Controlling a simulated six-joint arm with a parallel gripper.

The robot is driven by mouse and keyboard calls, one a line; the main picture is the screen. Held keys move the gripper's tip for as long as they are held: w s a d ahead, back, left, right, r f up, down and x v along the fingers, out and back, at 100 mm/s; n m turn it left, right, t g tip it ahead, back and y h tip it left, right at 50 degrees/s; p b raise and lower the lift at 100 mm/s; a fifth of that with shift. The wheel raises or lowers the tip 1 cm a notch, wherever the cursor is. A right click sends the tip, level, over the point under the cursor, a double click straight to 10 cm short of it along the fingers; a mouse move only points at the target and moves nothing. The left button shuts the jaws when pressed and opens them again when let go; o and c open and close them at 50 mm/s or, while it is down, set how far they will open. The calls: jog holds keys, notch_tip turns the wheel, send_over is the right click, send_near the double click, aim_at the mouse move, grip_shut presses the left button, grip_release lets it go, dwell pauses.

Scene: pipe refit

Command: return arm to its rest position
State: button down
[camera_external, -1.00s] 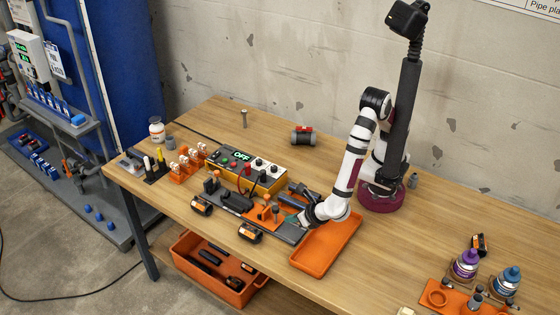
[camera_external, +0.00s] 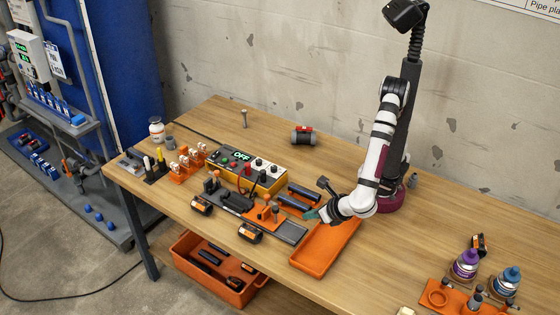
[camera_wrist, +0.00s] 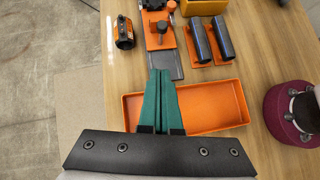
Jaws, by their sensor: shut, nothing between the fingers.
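My gripper (camera_external: 313,215) is in the external view above the left edge of the orange tray, raised off the table. In the wrist view its two green fingers (camera_wrist: 161,88) lie together, shut and empty, over the tray. The orange tray (camera_wrist: 232,100) looks empty; it also shows in the external view (camera_external: 318,270). My arm bends up and back towards its base, with the elbow high.
Left of the tray is an orange and grey fixture (camera_external: 264,217) with dark pipes (camera_external: 293,203) behind it. A control box (camera_external: 266,181) reads OFF. Two bottles (camera_external: 466,263) stand at the right. Table between tray and bottles is clear.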

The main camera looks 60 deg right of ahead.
jog(key=w+d+r+m+g+h, duration=0.35)
jog(key=w+d+m, duration=0.55)
jog(key=d+m, duration=0.3)
jog(key=s+d+r+m+g+y, duration=0.2)
jog(key=d+m+y, duration=0.1)
jog(key=d+m, duration=0.7)
jog(key=s+d+r+m+g+y, duration=0.2)
jog(key=d+m, duration=0.8)
jog(key=m, duration=0.7)
jog(key=shift+s+d+r+g+y, duration=0.2)
jog(key=shift+s+g+y, duration=0.45)
jog(key=shift+y, duration=0.5)
jog(key=c, duration=1.5)
grip_release()
jog(key=shift+w, duration=0.15)
jog(key=shift+c, duration=0.2)
